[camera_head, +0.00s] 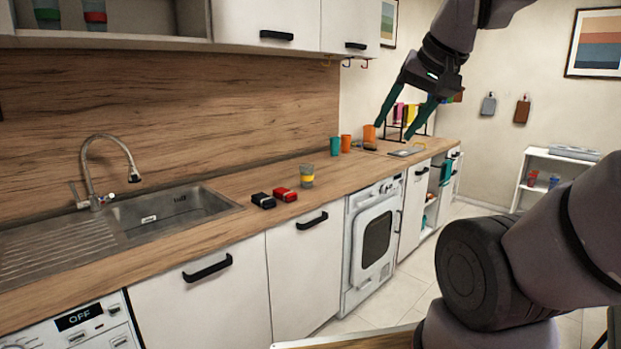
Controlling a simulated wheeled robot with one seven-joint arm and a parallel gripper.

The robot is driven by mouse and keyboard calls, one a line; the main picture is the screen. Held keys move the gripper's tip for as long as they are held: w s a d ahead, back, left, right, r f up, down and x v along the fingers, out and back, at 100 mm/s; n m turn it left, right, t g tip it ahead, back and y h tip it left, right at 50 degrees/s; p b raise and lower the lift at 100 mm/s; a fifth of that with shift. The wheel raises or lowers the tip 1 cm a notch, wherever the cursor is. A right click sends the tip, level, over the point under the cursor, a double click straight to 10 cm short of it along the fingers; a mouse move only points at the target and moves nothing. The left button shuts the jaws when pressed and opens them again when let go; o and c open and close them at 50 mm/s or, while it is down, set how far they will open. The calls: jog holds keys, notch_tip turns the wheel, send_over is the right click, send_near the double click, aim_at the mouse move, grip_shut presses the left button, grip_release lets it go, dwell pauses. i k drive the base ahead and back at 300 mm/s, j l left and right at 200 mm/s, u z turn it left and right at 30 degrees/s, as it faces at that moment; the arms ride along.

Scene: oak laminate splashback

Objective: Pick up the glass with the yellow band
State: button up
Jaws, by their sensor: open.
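The glass with the yellow band (307,177) stands upright on the wooden counter (240,232), right of the sink and just behind a red box. My gripper (393,133) is up at the right, above the far part of the counter. It is open, its two dark green fingers pointing down and apart. It is well to the right of the banded glass and not touching it. Nothing is seen between the fingers except the background.
Black (263,201) and red (285,194) boxes lie in front of the glass. Teal (335,146) and orange (346,144) cups and a larger orange one (369,134) stand farther right. The sink (175,208) is left; a wall cabinet (265,25) hangs above.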

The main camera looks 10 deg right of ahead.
aim_at(305, 169)
jog(key=i, duration=1.4)
